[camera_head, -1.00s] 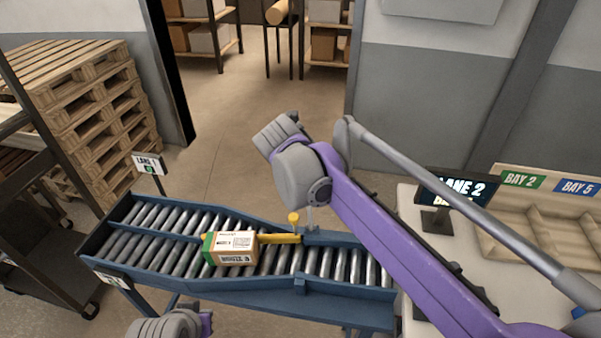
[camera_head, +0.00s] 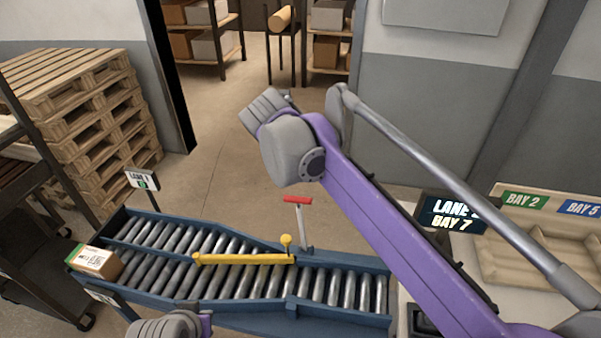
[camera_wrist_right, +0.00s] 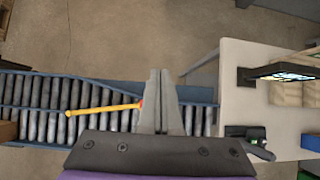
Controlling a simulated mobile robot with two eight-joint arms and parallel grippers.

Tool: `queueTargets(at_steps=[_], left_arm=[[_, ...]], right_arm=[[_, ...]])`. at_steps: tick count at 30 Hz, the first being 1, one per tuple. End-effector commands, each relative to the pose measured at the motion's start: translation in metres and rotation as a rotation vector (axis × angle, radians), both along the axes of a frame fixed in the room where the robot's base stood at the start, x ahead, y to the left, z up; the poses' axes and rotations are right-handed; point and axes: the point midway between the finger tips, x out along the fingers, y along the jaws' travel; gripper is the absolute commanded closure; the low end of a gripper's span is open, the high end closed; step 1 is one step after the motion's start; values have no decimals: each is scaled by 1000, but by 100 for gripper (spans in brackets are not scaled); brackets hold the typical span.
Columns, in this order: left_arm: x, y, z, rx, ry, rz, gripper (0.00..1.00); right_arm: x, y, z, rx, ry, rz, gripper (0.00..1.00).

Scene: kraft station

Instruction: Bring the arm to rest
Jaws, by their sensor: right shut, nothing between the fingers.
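My right arm (camera_head: 385,230), purple with grey joints, reaches across the head view from the lower right, raised beside the conveyor. Its gripper does not show clearly there. In the right wrist view my right gripper (camera_wrist_right: 160,75) is shut and empty, with the roller conveyor and the counter's edge beyond it. Of my left arm only a grey and purple part (camera_head: 168,328) shows at the bottom edge of the head view. The left gripper is not in view.
A blue roller conveyor (camera_head: 340,262) carries a yellow bar (camera_head: 245,259). A red-handled lever (camera_head: 298,200) stands behind it. A carton (camera_head: 95,262) is at the conveyor's left end. A counter (camera_wrist_right: 235,75) with a LANE 2, BAY 7 screen (camera_head: 450,214) is right. Pallets (camera_head: 75,120) stand left.

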Motion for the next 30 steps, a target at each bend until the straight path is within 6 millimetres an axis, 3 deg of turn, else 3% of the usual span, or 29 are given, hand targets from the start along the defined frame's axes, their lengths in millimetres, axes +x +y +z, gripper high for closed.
queueTargets(at_steps=[7, 16, 20, 23, 30], left_arm=[[-2, 0, -3, 0, 4, 0, 100], [-2, 0, -2, 0, 3, 0, 100], [-2, 0, -2, 0, 3, 0, 100], [-2, 0, -2, 0, 3, 0, 100], [-2, 0, -2, 0, 3, 0, 100]], right_arm=[[-4, 4, 17, 1, 3, -2, 100], [-5, 4, 18, 2, 3, -3, 100], [-12, -6, 13, 56, -9, -74, 100], [-29, -26, 2, 187, -37, -246, 100], [-104, -86, -53, 684, -142, -936, 100]])
